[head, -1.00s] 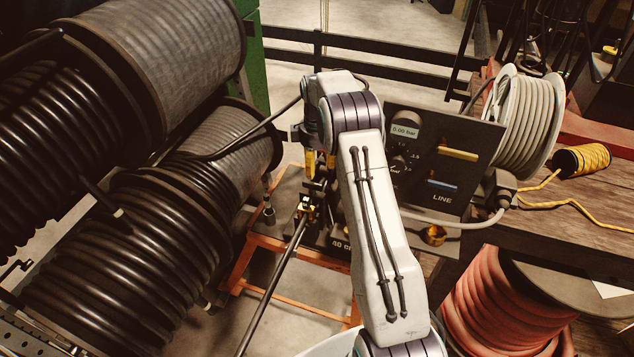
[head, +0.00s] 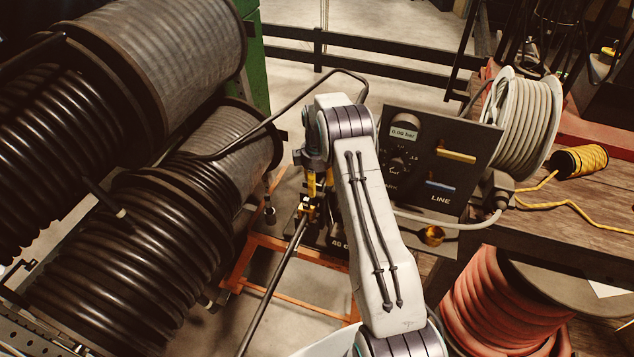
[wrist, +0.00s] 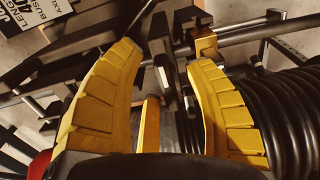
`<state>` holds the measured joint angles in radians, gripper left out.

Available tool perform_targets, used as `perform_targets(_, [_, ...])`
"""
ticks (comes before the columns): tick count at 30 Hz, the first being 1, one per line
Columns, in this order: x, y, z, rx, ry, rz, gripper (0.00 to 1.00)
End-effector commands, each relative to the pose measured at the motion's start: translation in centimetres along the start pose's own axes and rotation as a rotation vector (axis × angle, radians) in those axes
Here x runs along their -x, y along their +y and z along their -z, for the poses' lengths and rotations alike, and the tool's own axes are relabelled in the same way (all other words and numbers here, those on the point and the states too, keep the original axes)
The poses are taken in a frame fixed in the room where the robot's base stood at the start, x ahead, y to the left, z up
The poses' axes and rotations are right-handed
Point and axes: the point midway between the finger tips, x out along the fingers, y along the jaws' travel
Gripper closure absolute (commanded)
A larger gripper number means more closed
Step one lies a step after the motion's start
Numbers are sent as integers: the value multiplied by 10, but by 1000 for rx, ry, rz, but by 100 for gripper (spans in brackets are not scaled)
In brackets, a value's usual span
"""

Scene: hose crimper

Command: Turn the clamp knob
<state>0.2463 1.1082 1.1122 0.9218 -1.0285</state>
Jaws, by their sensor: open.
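My gripper (head: 314,183) points down with its yellow fingers over the crimper's brass-coloured clamp (head: 306,208). In the wrist view my gripper (wrist: 166,56) is open, with its two ribbed fingers apart. A narrow orange-yellow upright piece (wrist: 150,124) shows between the fingers; I cannot tell whether it is the clamp knob. A brass block (wrist: 204,45) sits on a dark rod just beyond the right fingertip. No clear knob shape shows, and my arm hides part of the crimper in the head view. I see no firm contact.
A control panel (head: 423,160) with a 0.00 bar display stands right of my arm. Large black hose reels (head: 130,245) crowd the left. A dark hose (head: 272,285) runs from the clamp toward the front. An orange stand (head: 290,302) is below.

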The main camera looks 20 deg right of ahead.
Motion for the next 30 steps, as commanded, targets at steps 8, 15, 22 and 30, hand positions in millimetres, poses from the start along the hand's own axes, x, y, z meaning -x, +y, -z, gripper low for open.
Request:
perform_targets(8, [-2, 0, 0, 0, 0, -1, 52])
perform_targets(15, [-1, 0, 0, 0, 0, -1, 67])
perform_targets(22, [-1, 0, 0, 0, 0, -1, 88])
perform_targets(30, [-1, 0, 0, 0, 0, 0, 100])
